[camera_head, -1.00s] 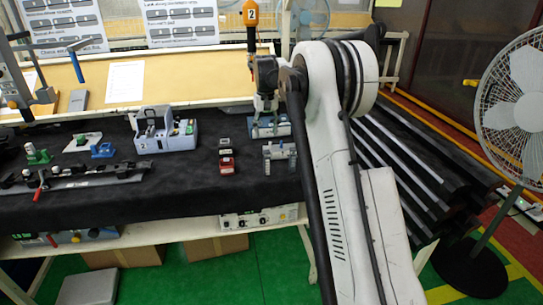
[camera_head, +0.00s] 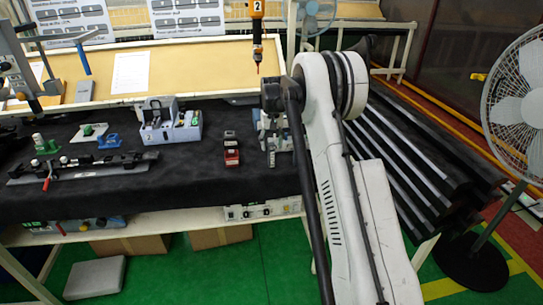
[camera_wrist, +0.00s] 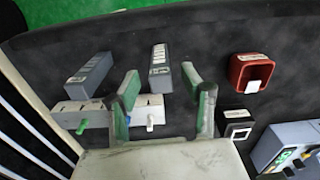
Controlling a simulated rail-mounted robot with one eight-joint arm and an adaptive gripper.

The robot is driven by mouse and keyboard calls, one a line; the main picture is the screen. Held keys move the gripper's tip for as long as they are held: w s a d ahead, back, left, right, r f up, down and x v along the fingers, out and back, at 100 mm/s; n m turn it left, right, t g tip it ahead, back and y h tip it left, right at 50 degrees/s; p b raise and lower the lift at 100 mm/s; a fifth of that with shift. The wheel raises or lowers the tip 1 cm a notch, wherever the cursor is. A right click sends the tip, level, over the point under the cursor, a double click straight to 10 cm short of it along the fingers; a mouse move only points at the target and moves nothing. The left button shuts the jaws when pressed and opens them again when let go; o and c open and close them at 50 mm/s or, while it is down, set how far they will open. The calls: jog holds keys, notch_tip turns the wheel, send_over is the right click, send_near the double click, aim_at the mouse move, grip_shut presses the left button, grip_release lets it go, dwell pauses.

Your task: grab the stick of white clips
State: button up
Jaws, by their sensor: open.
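My gripper (camera_wrist: 161,80) is open, with one green-padded finger on each side of the white-peg stick. Gaps seem to show on both sides. In the head view my gripper (camera_head: 269,138) covers most of the holders.
A red box (camera_wrist: 252,72) and a small black box (camera_wrist: 237,125) stand right of my gripper. A grey-blue fixture (camera_wrist: 290,148) is at the lower right. An orange screwdriver (camera_head: 257,25) hangs above the bench. Black cloth (camera_head: 215,185) is clear in front.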

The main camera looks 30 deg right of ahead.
aim_at(272, 151)
notch_tip(272, 151, down, 4)
jog(key=shift+w+f+p, duration=0.1)
jog(key=shift+w+p, duration=0.05)
jog(key=shift+p, duration=0.2)
grip_shut()
